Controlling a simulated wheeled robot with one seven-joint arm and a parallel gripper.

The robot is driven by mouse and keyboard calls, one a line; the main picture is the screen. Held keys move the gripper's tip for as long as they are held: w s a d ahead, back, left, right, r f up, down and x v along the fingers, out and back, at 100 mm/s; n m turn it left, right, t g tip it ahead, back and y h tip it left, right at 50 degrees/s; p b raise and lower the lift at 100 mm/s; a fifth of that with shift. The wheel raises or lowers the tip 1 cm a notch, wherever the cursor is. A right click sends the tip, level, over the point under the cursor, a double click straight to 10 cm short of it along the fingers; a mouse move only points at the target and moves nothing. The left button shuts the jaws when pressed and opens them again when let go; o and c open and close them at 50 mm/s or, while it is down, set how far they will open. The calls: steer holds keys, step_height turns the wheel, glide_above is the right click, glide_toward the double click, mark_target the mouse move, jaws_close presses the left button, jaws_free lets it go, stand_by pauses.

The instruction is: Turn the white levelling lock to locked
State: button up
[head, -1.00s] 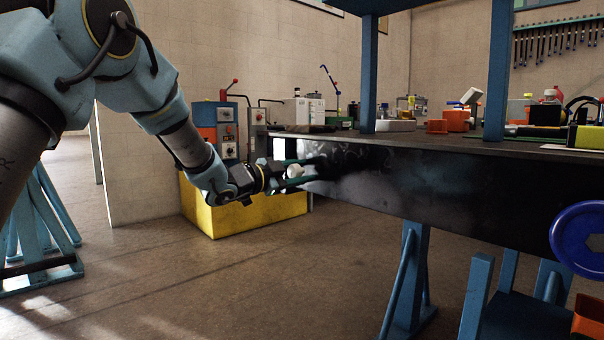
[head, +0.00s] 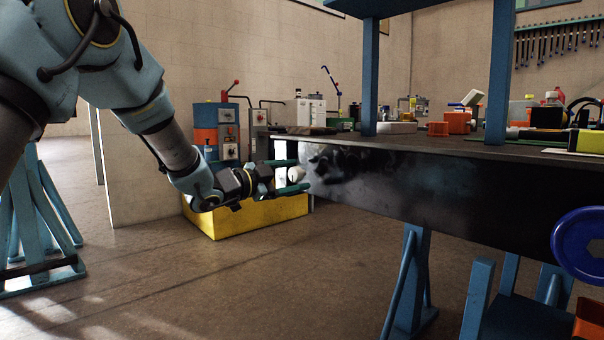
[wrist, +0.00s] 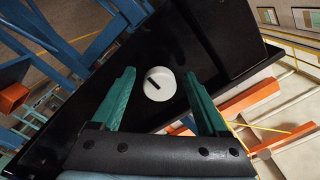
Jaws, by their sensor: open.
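The white levelling lock (wrist: 159,85) is a round knob with a dark slanted mark on its face, on the black front panel of the bench (wrist: 215,35). In the head view the lock (head: 296,174) shows as a small white knob at the panel's left end. My gripper (head: 292,175) is open, its green fingers above and below the knob in that view. In the wrist view the fingers of my gripper (wrist: 160,84) stand left and right of the lock, with gaps on both sides. I cannot tell which setting the mark shows.
A yellow box (head: 250,218) stands on the floor behind my gripper. A blue handwheel (head: 582,242) is at the far right of the bench front. Blue bench legs (head: 408,280) stand below.

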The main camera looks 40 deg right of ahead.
steer(key=a+p, duration=0.1)
steer(key=a, duration=0.6)
steer(key=shift+w+a, duration=0.2)
steer(key=shift+a, duration=0.05)
steer(key=shift+w, duration=0.1)
steer(key=w+a+f+n+t+y, duration=0.4)
steer(key=w+a+n+t, duration=0.3)
steer(key=w+a, duration=0.35)
steer(key=w+a+f+n+t+y, duration=0.1)
steer(key=w+a+f+n+y, duration=0.25)
steer(key=a, duration=0.45)
steer(key=w+a+f+n+t+y, duration=0.2)
steer(key=a+f+n+y, duration=0.15)
steer(key=a, duration=0.45)
steer(key=s+a+f+n+g+y, duration=0.1)
steer(key=s+a+f+n+y, duration=0.2)
steer(key=a, duration=0.4)
steer(key=s+a+f+n+g+y, duration=0.1)
steer(key=s+a+f+n+y, duration=0.2)
steer(key=a, duration=0.5)
steer(key=s+a+f+n+g, duration=0.2)
steer(key=s+a+n+g, duration=0.3)
steer(key=s+a+n, duration=0.5)
step_height(320, 180, up, 36)
steer(key=s+d+m+p, duration=0.1)
steer(key=s+m+p, duration=0.1)
steer(key=p, duration=3.4)
steer(key=shift+s+d+m+y, duration=0.25)
steer(key=shift+m+y, duration=0.15)
steer(key=shift+m, duration=0.3)
